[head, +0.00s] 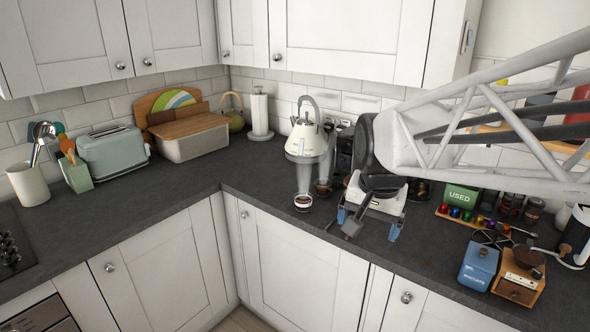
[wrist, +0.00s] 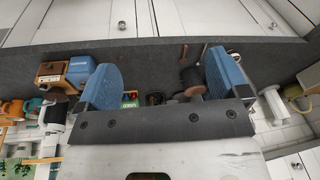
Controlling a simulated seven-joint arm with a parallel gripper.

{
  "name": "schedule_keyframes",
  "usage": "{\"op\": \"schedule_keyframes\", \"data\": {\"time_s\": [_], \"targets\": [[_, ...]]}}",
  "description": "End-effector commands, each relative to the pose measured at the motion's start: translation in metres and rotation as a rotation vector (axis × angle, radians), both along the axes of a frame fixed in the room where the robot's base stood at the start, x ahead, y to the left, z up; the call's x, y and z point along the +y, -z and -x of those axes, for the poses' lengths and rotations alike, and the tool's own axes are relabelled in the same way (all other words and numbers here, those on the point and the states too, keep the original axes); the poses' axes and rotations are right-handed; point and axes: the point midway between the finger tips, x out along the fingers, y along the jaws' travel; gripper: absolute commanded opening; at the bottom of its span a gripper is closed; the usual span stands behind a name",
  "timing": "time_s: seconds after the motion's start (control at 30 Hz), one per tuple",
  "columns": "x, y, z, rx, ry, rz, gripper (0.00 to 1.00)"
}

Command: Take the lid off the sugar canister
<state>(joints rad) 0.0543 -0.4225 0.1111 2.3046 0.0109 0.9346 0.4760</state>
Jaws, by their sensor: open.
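A blue lidded canister (head: 478,266) stands on the right part of the worktop, close against a wooden box grinder. It looks like the sugar canister, but I can read no label on it. Its lid appears to be on. In the wrist view the blue canister (wrist: 80,68) is at the left, partly beyond the left finger. My gripper (head: 368,225) is open above the worktop, well left of the canister and apart from it. Its blue fingers are spread wide in the wrist view (wrist: 163,80), with nothing held between them.
The wooden grinder (head: 520,278) crowds the canister's right side. A tray of coloured capsules (head: 468,216) and a green "USED" box (head: 460,197) stand behind it. Bare worktop (head: 425,245) lies between gripper and canister.

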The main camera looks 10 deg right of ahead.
Motion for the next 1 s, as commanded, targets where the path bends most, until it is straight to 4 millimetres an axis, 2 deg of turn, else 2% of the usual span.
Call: {"op": "schedule_keyframes", "data": {"time_s": [0.1, 0.47, 0.77, 1.0], "targets": [[-0.007, -0.004, -0.033, 0.006, 0.107, -0.025, 0.93], [-0.028, -0.009, -0.128, 0.018, 0.443, -0.099, 0.93], [-0.051, -0.001, -0.207, 0.028, 0.723, -0.16, 0.93], [-0.072, 0.013, -0.27, 0.036, 0.949, -0.206, 0.93]]}}
